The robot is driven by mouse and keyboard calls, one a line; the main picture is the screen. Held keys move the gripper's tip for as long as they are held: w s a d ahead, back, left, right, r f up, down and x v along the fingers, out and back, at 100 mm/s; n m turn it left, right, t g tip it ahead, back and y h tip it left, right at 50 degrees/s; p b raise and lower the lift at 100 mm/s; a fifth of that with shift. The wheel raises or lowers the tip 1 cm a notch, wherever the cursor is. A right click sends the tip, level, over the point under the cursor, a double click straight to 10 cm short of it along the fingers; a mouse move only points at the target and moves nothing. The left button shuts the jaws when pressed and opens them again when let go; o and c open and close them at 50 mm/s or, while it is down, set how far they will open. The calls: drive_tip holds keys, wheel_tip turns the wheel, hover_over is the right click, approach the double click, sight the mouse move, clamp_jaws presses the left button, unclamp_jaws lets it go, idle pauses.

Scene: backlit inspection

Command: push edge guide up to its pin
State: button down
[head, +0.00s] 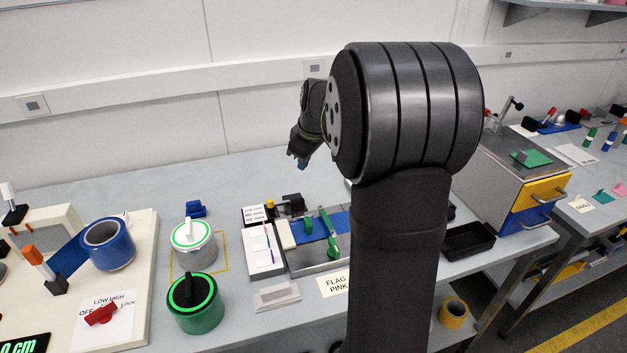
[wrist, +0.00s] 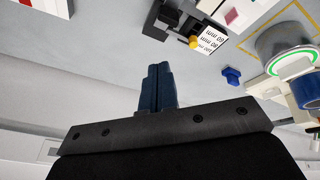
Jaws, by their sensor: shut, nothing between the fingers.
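My gripper (head: 301,163) is raised above the back of the bench near the wall, left of my large arm joint. In the wrist view its dark blue fingers (wrist: 158,88) are together, with nothing between them. Below and in front of it, a low fixture (head: 318,266) carries a blue strip (head: 342,221), a cream block (head: 285,234) and a green bar (head: 331,236). Behind it is a black piece with a yellow knob (head: 285,204), also in the wrist view (wrist: 194,42). I cannot tell for certain which part is the edge guide or its pin. My arm hides the fixture's right side.
A card with mm values (head: 254,214) and a white plate (head: 263,250) lie left of the fixture. A black tray (head: 468,241) is right. The bench's back strip is clear.

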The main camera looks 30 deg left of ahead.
drive_tip(key=w+a+f+m, duration=0.1)
drive_tip(key=a+f+m, duration=0.1)
drive_tip(key=f, duration=0.2)
drive_tip(key=w+a+f+m, duration=0.2)
drive_tip(key=f+m, duration=0.1)
drive_tip(key=f, duration=0.2)
drive_tip(key=w+a+f+m+h, duration=0.1)
drive_tip(key=a+f+m, duration=0.1)
drive_tip(key=f+m, duration=0.1)
drive_tip(key=shift+x, duration=0.9)
drive_tip(key=shift+s+d+r, duration=0.3)
drive_tip(key=shift+s+d, duration=0.5)
drive_tip(key=shift+d, duration=0.15)
drive_tip(key=shift+s+d+f, duration=0.1)
drive_tip(key=shift+s+d, duration=0.05)
drive_tip(key=shift+d, duration=0.05)
drive_tip(key=shift+s+d, duration=0.3)
drive_tip(key=shift+s, duration=0.05)
